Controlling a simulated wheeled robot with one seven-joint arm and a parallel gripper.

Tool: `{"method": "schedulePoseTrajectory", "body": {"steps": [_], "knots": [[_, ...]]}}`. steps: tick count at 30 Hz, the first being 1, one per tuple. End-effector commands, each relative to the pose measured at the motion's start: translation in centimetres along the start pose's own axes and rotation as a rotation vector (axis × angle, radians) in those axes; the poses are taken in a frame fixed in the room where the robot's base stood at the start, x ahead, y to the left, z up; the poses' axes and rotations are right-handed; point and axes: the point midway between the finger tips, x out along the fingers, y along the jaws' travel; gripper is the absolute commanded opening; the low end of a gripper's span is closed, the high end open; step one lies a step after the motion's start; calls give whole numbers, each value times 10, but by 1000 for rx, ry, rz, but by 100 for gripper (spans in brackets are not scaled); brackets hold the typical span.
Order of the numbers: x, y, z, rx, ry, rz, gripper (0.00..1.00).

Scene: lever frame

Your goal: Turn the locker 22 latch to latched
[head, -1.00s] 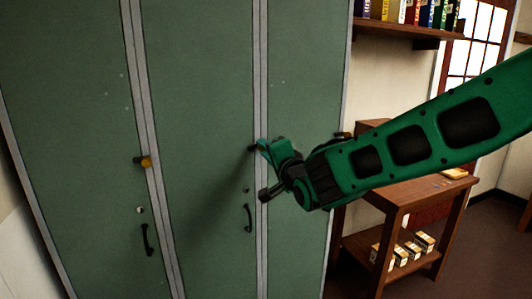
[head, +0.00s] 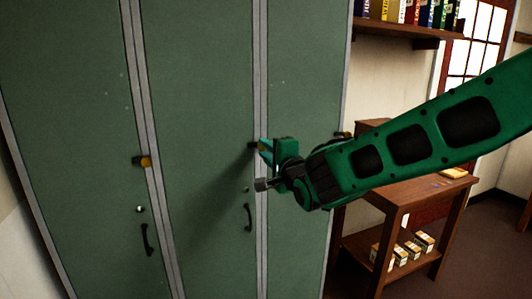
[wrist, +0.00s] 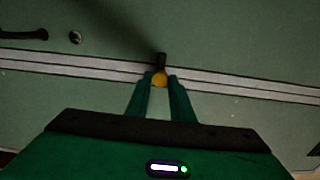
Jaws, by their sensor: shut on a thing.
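The latch (head: 252,145) at the seam between the middle and right green locker doors has a yellow hub and a dark lever. My gripper (head: 265,148) is at this latch. In the wrist view, its two green fingers (wrist: 159,82) are closed around the yellow hub (wrist: 159,79). The dark lever (wrist: 161,60) sticks out past the fingertips, across the seam onto the middle door. My fingers partly hide the latch in the head view. No locker number is readable.
Another yellow and dark latch (head: 143,161) sits at the left seam. A third latch (head: 343,134) shows partly behind my arm. The middle door has a black handle (head: 248,217). A wooden table (head: 410,190) stands at the right, below a book shelf (head: 405,29).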

Motion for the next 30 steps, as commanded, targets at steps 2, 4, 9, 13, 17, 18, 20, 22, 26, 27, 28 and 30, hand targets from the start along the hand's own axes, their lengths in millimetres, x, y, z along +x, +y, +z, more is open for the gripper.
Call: {"method": "schedulePoseTrajectory", "body": {"steps": [2,4,9,13,17,18,20,22,26,27,28,30], "knots": [[0,4,-8,-5,13,9,0],[0,4,-8,-6,13,9,0],[0,3,-6,-5,10,7,39],[0,2,-4,-4,7,5,39],[-2,2,-3,-3,5,4,39],[-4,2,-3,-3,4,4,39],[-9,2,-2,-3,4,4,39],[-18,1,-3,-3,4,3,39],[-42,1,-3,-4,4,4,39],[-50,1,-3,-4,4,4,39],[-56,2,-3,-3,4,4,39],[-69,1,-4,-5,5,3,39]]}}
